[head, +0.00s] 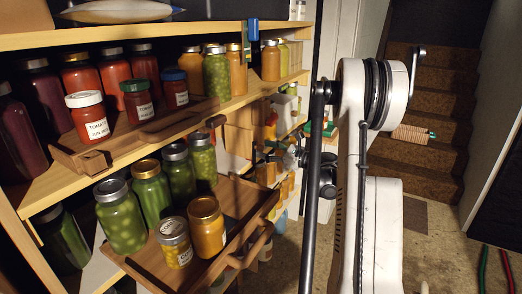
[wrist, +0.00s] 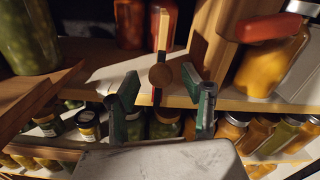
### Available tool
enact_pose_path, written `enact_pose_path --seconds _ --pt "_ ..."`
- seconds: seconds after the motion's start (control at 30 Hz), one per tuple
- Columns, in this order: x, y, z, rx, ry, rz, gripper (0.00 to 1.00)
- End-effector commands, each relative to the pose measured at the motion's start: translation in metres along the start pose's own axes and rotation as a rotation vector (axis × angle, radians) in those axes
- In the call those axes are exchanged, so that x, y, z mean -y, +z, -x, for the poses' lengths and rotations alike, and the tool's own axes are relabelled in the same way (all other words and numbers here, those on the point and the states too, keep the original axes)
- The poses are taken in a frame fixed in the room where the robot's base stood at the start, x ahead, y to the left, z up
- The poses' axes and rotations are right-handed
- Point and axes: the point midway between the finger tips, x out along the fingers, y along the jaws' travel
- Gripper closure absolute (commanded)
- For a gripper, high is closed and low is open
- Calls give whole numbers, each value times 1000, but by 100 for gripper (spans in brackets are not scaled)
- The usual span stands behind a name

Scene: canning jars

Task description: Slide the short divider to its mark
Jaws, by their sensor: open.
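The wrist view shows a thin, upright wooden slat with a pale edge and a red side (wrist: 164,30), which looks like the short divider. A round wooden knob (wrist: 160,76) is on its near end. My gripper (wrist: 165,100) is open, with one green finger to each side of the knob and visible gaps between. The fingers appear near the shelf's front edge. In the head view my gripper (head: 276,148) is small and partly hidden by my arm, beside the middle shelf. A narrow red and blue line (wrist: 157,97) shows below the knob; I cannot tell whether it is the mark.
A green jar (wrist: 28,38) stands left, and red jars (wrist: 131,22) stand behind. A pulled-out tray (head: 133,262) holds jars. Lower shelves hold more jars.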

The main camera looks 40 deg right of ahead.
Motion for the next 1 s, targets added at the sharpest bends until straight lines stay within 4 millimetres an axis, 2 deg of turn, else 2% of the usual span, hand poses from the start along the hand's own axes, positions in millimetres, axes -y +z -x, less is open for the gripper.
enact_pose_path --seconds 0.2,0.57,0.87,1.0 --pt "0 0 -20 0 1 0 56" --pt "0 0 -22 0 0 0 58" --pt "0 0 -22 0 0 1 98" --pt "0 0 -22 0 0 1 100"
